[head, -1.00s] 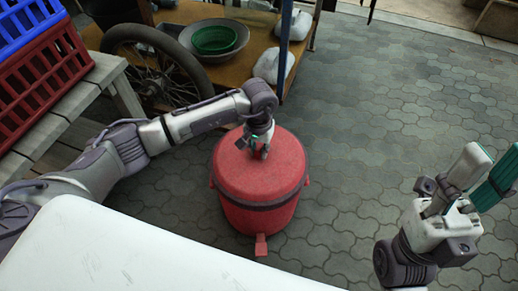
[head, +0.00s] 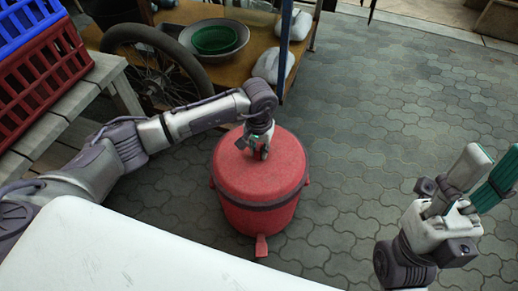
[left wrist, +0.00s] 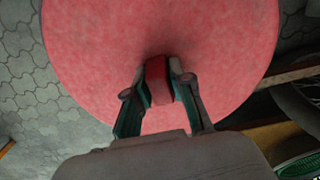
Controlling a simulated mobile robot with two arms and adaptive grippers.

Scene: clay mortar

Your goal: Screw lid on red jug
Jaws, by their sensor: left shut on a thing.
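The red jug (head: 255,215) stands upright on the paving in the middle of the head view, with a spout at its front. Its round red lid (head: 275,160) sits on top, above a dark band. My left gripper (head: 260,152) reaches down onto the lid's middle. In the left wrist view its two fingers (left wrist: 159,85) are shut on the lid's raised red handle (left wrist: 158,78), one on each side. The lid (left wrist: 90,50) fills much of that view. The lid's thread is hidden. My right gripper (head: 482,178) is open and empty at the right, away from the jug.
A wooden bench (head: 125,95) with red (head: 40,70) and blue (head: 28,22) crates stands at the left. A blue post (head: 285,45) rises there. Paving at the right is free.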

